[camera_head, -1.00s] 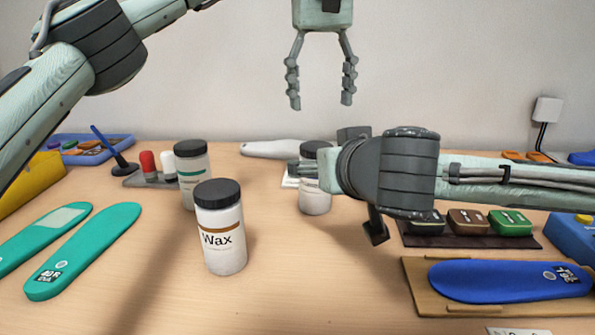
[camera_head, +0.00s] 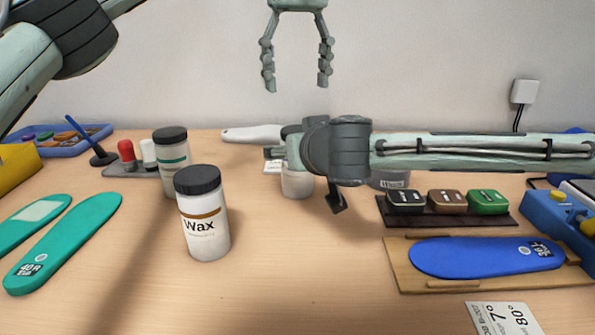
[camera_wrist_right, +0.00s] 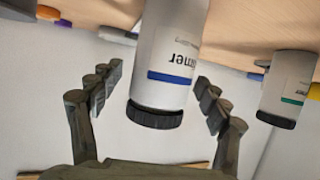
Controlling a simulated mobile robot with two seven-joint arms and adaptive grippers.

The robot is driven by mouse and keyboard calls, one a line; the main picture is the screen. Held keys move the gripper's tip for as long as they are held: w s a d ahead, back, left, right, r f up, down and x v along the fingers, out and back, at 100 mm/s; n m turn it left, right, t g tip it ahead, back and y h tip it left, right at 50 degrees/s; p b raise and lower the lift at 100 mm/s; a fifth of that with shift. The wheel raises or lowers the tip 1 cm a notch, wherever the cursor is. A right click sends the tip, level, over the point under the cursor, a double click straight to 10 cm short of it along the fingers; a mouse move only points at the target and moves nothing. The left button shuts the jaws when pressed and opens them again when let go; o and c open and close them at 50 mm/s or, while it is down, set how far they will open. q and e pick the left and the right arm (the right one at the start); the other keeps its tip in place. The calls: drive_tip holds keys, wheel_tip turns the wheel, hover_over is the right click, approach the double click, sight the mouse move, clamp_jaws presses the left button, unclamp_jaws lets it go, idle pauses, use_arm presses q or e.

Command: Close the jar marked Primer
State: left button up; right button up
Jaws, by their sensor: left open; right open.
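A white jar with a blue band (camera_wrist_right: 172,60) fills the middle of the right wrist view, upside down there; its partly visible label appears to end in "mer". Its black lid (camera_wrist_right: 155,115) sits on it; how tight I cannot tell. My right gripper (camera_wrist_right: 158,76) is open, with a finger on each side of this jar and visible gaps. In the head view a white jar (camera_head: 298,185) stands partly hidden behind my right arm, its dark lid (camera_head: 291,131) just showing. My left gripper (camera_head: 297,86) is open and empty, high above the table's back.
The Wax jar (camera_head: 205,236) and a green-banded jar (camera_head: 172,157) stand to the left, both lidded. Green insoles (camera_head: 70,240) lie far left. A blue insole (camera_head: 480,257) on a board and a rack of small tins (camera_head: 447,200) are right. The front middle is clear.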

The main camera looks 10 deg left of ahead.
drive_tip(key=shift+w+a+f, duration=0.1)
drive_tip(key=shift+w+a, duration=0.05)
drive_tip(key=shift+w, duration=0.1)
drive_tip(key=shift+c, duration=0.6)
